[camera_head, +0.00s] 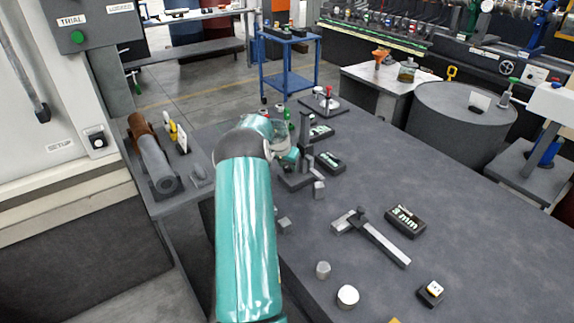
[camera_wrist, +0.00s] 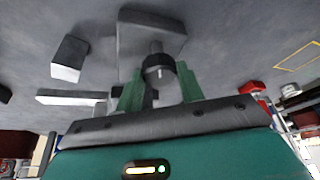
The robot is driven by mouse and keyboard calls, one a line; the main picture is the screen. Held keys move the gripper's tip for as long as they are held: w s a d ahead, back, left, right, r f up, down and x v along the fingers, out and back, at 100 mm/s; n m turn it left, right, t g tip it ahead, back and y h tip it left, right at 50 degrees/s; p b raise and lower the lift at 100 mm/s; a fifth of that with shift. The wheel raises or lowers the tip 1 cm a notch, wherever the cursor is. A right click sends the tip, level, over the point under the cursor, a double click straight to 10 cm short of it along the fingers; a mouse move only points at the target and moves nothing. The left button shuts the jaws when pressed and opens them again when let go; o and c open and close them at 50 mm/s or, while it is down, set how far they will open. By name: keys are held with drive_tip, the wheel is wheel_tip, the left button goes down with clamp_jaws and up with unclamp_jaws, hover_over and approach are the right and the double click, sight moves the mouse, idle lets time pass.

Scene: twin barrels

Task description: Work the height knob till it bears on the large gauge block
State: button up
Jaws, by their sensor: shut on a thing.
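The height gauge, a dark stand with an upright column (camera_head: 305,135), is on the grey table just past the end of my teal arm. My gripper (camera_wrist: 160,88) has its green fingers on either side of the round black height knob (camera_wrist: 158,70) and is shut on it. A dark grey part of the gauge (camera_wrist: 150,30) shows beyond the knob. A grey block with a bright end (camera_wrist: 70,58) and a flat bar (camera_wrist: 70,98) lie beside it. In the head view a small grey block (camera_head: 319,190) stands near the gauge's base. I cannot tell whether anything touches the large gauge block.
The table's right side is largely clear.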

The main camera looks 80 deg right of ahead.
drive_tip(key=shift+s+n+t, duration=0.1)
drive_tip(key=shift+n+t, duration=0.6)
drive_tip(key=shift+n, duration=1.2)
drive_tip(key=o, duration=1)
drive_tip(key=v, duration=1.3)
drive_tip(key=shift+s+a+r, duration=0.1)
drive_tip(key=shift+a+r, duration=0.1)
drive_tip(key=shift+r, duration=0.15)
drive_tip(key=shift+c, duration=0.4)
